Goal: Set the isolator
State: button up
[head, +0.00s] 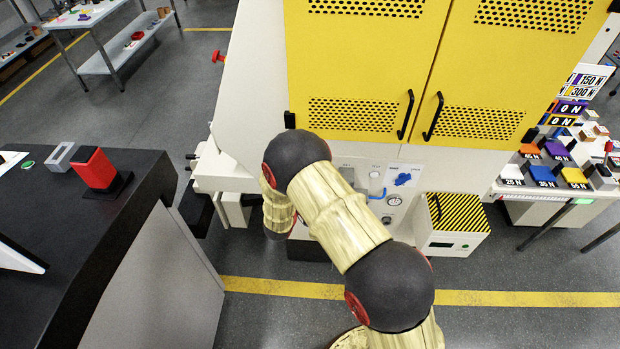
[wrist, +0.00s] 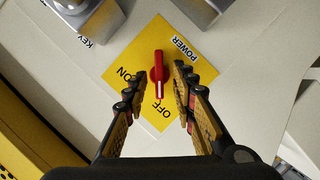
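The isolator is a red rotary handle (wrist: 158,68) on a yellow square plate (wrist: 137,49) marked POWER, ON and OFF, seen in the wrist view. The white line on the handle points down the picture, at the OFF label. My gripper (wrist: 156,82) is open, with one finger on each side of the handle and a gap on both sides. Whether the fingertips are level with the handle in depth, I cannot tell. In the head view my arm hides the gripper, and I cannot make out the isolator's plate.
In the wrist view, a metal block (wrist: 92,14) beside a KEY label and another metal fitting (wrist: 190,10) sit above the plate. In the head view, a yellow-doored cabinet (head: 370,65) stands ahead. A dark counter (head: 70,215) is at left, and a weights table (head: 555,190) at right.

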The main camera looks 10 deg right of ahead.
jog(key=v, duration=1.1)
jog(key=shift+s, duration=0.25)
jog(key=shift+a+r, duration=0.1)
jog(key=shift+a, duration=0.05)
